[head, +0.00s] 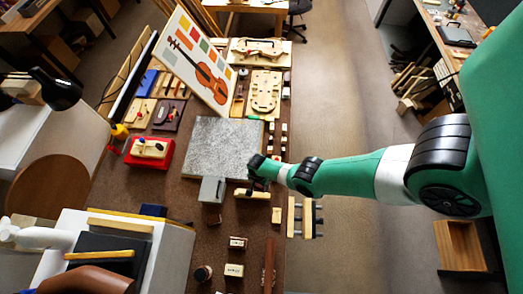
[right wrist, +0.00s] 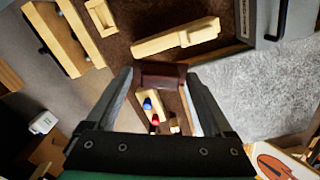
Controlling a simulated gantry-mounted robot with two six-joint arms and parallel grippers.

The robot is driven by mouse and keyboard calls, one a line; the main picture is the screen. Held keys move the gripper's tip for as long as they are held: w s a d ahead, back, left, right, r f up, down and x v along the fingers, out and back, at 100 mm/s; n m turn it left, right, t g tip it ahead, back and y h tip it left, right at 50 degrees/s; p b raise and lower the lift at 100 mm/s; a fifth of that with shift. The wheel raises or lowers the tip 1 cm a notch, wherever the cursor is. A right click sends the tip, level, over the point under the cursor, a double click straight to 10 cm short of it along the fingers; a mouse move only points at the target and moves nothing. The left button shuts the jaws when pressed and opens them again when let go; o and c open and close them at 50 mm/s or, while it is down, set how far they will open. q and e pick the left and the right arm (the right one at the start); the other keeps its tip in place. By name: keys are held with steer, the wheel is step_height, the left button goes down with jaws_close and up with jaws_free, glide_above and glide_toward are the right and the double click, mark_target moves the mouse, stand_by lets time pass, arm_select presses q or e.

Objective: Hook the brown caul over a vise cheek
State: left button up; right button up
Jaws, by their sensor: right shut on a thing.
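The brown caul (right wrist: 161,76) is a dark reddish-brown block held between the fingertips of my right gripper (right wrist: 160,84) in the right wrist view. The gripper is shut on it. In the head view the right gripper (head: 258,178) is over the bench near the right edge of the grey slab, and I cannot make out the caul there. The vise, with two pale wooden cheeks (head: 291,217), juts from the bench's right edge, below and right of the gripper. Its cheeks (right wrist: 57,40) also show at upper left in the wrist view, apart from the caul. My left gripper is not in view.
A grey slab (head: 215,147) lies mid-bench. A grey box (head: 211,190) and a pale wooden piece (head: 253,194) sit beside the gripper. A small wooden block (head: 276,215) lies near the vise. Several small labelled boxes stand at the front. Open floor lies right of the bench.

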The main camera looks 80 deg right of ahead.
steer(key=shift+w+d+r+m, duration=0.2)
steer(key=shift+w+m, duration=0.3)
steer(key=shift+m, duration=0.7)
steer(key=shift+s+f+m, duration=0.15)
steer(key=shift+s+m, duration=0.1)
steer(key=shift+m, duration=0.85)
steer(key=s+a+f+m+b, duration=0.1)
steer(key=s+a+f+m, duration=0.15)
steer(key=s+m, duration=0.35)
steer(key=m+b, duration=0.1)
steer(key=m, duration=0.2)
glide_above(292, 216)
steer(key=f, duration=0.2)
steer(key=shift+s+f, duration=0.35)
steer(key=shift+f, duration=0.05)
step_height(292, 216, down, 10)
steer(key=b, duration=0.9)
steer(key=shift+w, duration=0.1)
steer(key=shift+w+a+f+b, duration=0.1)
steer(key=shift+w+f+b, duration=0.05)
steer(key=shift+f+b, duration=0.2)
